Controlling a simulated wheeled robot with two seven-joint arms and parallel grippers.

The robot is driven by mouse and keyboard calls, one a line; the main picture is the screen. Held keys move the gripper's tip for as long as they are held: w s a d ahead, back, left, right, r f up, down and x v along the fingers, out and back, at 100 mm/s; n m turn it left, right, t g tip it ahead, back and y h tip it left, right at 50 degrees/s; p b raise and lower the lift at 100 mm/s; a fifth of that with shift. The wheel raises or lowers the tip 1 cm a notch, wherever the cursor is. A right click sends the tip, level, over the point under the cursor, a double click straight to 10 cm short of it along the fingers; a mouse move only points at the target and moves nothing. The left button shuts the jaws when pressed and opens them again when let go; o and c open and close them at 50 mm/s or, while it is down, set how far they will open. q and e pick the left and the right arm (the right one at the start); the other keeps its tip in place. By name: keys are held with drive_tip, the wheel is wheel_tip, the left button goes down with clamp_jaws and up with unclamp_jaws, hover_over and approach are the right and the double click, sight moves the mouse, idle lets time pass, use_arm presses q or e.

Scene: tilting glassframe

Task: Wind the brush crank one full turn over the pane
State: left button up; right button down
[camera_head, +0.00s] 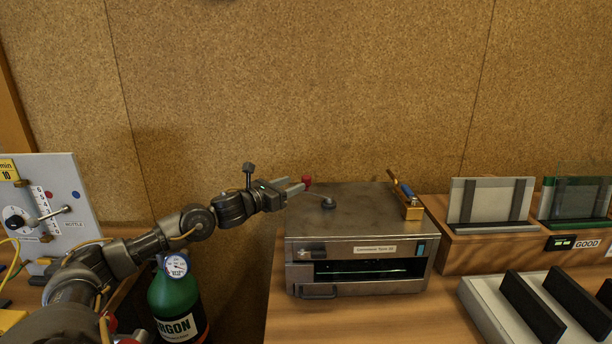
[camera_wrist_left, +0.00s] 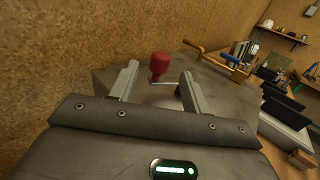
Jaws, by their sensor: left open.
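The brush crank is on top of a grey metal box (camera_head: 350,222). It has a red knob (camera_head: 306,181), a thin arm and a dark round hub (camera_head: 328,203). My left gripper (camera_head: 298,187) is open at the left rear of the box top, right beside the red knob. In the left wrist view the knob (camera_wrist_left: 159,65) stands upright just ahead of the gap between the two open fingers (camera_wrist_left: 159,82); contact cannot be told. A greenish glass edge (camera_head: 362,267), perhaps the pane, shows dimly through the box's front slot. My right gripper is not in view.
A brass lever with a blue grip (camera_head: 404,190) stands at the box's right rear. Wooden racks with glass panes (camera_head: 487,202) and a white rack with black plates (camera_head: 535,300) are at right. A green argon bottle (camera_head: 178,305) and a dial panel (camera_head: 45,205) are at left.

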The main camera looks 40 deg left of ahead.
sight(303, 179)
use_arm(q)
drive_tip(key=w, duration=0.2)
drive_tip(key=w+p, duration=0.1)
drive_tip(key=w+d+p, duration=0.1)
drive_tip(key=w, duration=0.1)
drive_tip(key=shift+w+r, duration=0.15)
drive_tip(key=shift+w, duration=0.2)
drive_tip(key=shift+w+d, duration=0.15)
drive_tip(key=shift+w, duration=0.4)
clamp_jaws()
